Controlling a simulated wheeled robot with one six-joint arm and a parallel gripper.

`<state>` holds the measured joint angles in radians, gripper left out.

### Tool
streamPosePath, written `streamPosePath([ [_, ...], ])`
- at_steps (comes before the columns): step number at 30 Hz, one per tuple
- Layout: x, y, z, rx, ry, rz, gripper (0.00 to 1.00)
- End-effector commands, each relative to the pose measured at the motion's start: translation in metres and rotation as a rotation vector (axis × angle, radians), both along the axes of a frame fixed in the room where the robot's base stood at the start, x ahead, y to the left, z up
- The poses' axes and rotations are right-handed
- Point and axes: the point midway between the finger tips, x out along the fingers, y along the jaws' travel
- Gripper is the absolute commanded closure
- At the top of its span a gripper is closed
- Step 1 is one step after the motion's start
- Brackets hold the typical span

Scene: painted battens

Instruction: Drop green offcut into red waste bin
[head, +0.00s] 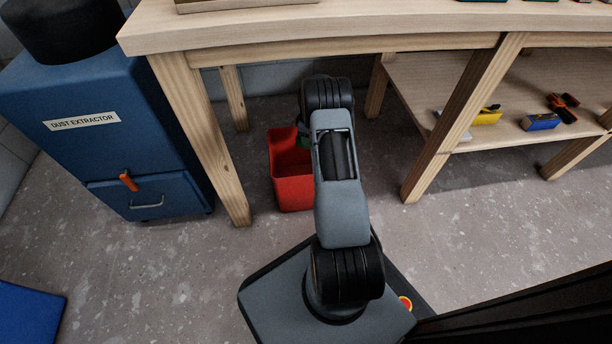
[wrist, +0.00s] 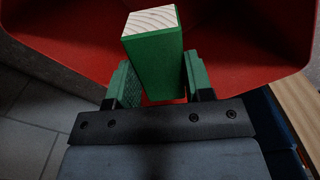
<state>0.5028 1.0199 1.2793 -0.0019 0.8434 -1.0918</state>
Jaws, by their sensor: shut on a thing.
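The green offcut (wrist: 158,68) is a short painted block with a bare wood end, seen in the wrist view. My gripper (wrist: 159,84) is shut on it, one finger on each side. The red waste bin (head: 290,184) stands on the floor under the workbench in the head view. In the wrist view the red bin (wrist: 75,35) spreads behind and around the offcut, which shows against its inside. In the head view my arm covers the bin's right part, and the offcut cannot be made out clearly there.
A wooden workbench (head: 330,30) stands above the bin, with legs (head: 200,130) close to its left. A blue dust extractor (head: 110,130) is at the left. A lower shelf (head: 510,128) at the right holds several small things. The floor in front is mostly clear.

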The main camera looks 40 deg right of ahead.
Motion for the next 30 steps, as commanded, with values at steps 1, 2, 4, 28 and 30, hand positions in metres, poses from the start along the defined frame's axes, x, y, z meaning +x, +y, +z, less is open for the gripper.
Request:
streamPosePath([
  [1,0.0011,0.0006,-0.0055,-0.001,-0.002,0.002,0.78],
  [2,0.0013,0.0008,-0.0067,-0.001,-0.002,0.002,0.78],
  [4,0.0015,0.0013,-0.0083,-0.001,-0.002,0.003,0.78],
  [28,0.0019,0.0021,-0.0080,0.001,-0.001,0.005,0.23],
  [30,0.0020,0.0022,-0.0064,0.001,-0.001,0.005,0.23],
])
